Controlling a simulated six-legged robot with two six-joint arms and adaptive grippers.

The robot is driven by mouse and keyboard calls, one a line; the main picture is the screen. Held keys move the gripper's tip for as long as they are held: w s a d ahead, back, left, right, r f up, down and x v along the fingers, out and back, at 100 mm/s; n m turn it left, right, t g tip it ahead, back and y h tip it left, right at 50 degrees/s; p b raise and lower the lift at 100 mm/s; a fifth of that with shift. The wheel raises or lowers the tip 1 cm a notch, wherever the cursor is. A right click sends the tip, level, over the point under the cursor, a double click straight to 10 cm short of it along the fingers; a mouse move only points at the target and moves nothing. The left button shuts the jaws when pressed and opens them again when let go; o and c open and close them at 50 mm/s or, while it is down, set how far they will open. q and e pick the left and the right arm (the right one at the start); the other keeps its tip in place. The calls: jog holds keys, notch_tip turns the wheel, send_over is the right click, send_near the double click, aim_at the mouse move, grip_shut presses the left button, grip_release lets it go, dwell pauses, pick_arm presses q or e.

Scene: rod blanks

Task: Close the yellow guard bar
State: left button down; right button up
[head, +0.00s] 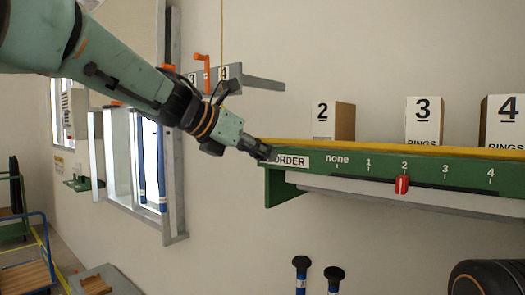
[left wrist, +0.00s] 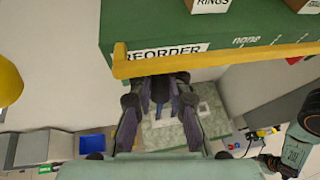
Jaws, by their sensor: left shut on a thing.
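The yellow guard bar (head: 400,149) runs along the front top edge of the green shelf (head: 283,186). My left gripper (head: 262,151) is at the bar's left end, by the REORDER label. In the left wrist view its fingers (left wrist: 160,82) reach up to the bar's underside and are shut on it; the fingertips are partly hidden there. My right gripper is small and unclear at the lower right of the left wrist view.
Boxes numbered 2 (head: 332,120), 3 (head: 423,121) and 4 (head: 503,122) stand on the shelf. A red slider (head: 402,184) sits below 2 on the scale. Two black-topped posts (head: 333,275) stand below.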

pick_arm(q)
jog(key=shift+r+g+y, duration=0.4)
jog(key=shift+r+g, duration=0.1)
jog(key=shift+r, duration=0.2)
jog(key=c, duration=1.3)
grip_release()
jog(key=shift+s+a, duration=0.1)
jog(key=shift+s, duration=0.05)
jog(key=shift+o, duration=0.2)
jog(key=shift+f, duration=0.2)
jog(key=v, duration=1.1)
jog(key=shift+a+r, duration=0.2)
jog(key=shift+r, duration=0.25)
jog(key=shift+s, duration=0.1)
